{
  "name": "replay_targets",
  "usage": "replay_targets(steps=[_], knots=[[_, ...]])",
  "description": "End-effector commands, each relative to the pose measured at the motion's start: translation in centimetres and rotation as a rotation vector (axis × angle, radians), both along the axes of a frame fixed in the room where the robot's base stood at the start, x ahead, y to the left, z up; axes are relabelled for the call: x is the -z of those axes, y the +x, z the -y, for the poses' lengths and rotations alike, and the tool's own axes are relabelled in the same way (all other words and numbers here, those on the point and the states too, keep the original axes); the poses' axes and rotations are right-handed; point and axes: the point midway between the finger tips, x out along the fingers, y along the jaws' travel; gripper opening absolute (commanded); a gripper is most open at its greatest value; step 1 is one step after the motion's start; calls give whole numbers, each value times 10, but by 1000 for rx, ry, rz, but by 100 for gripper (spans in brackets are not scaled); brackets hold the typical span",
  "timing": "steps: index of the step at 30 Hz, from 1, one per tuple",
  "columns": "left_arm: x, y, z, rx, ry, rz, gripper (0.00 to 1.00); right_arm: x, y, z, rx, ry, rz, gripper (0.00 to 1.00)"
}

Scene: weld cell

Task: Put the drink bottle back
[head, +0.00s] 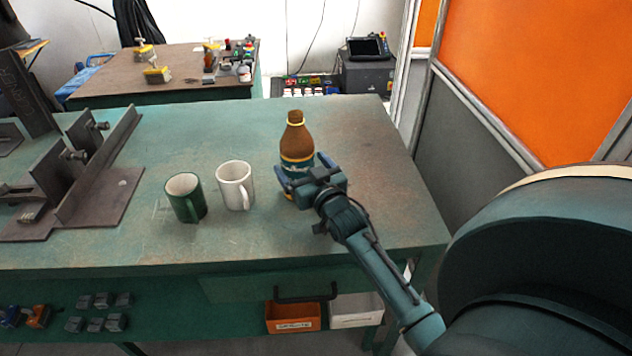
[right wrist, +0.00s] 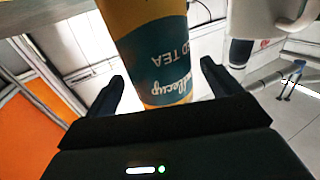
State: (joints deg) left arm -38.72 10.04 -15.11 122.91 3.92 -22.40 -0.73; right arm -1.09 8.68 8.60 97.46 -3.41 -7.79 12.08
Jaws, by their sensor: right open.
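The drink bottle (head: 297,142) is brown with a yellow band at the neck and a teal label. It stands upright on the green worktable (head: 380,200), right of the mugs. My right gripper (head: 308,174) is at the bottle's lower part, with its fingers on either side of it. In the right wrist view the bottle (right wrist: 160,50), with "TEA" on its label, stands between the two open fingers (right wrist: 165,85). Gaps show between the fingers and the bottle. The bottle's base is partly hidden by the gripper in the head view. My left gripper is out of view.
A white mug (head: 235,185) and a green mug (head: 185,198) stand left of the bottle. A steel fixture (head: 85,170) fills the table's left part. An orange bin (head: 293,317) and a white bin (head: 355,309) sit below the front edge. The table's right side is clear.

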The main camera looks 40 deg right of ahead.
Motion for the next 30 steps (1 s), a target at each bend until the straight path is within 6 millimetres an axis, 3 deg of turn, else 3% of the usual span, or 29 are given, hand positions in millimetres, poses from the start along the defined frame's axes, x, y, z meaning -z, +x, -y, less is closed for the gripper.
replay_targets(steps=[3,9,15,20,23,25,30], knots=[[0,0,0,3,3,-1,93,1,-28,-5,0,1,-3,90],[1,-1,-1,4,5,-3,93,1,-67,-11,0,2,-2,90],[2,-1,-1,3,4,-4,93,0,-87,-14,0,1,0,90],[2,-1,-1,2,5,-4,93,2,-91,-18,-8,1,-8,90],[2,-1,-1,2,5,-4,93,23,-104,-47,-69,0,-82,90],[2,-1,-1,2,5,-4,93,46,-123,-82,-146,3,-173,90],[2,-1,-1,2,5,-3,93,94,-189,-171,-351,21,-394,90]])
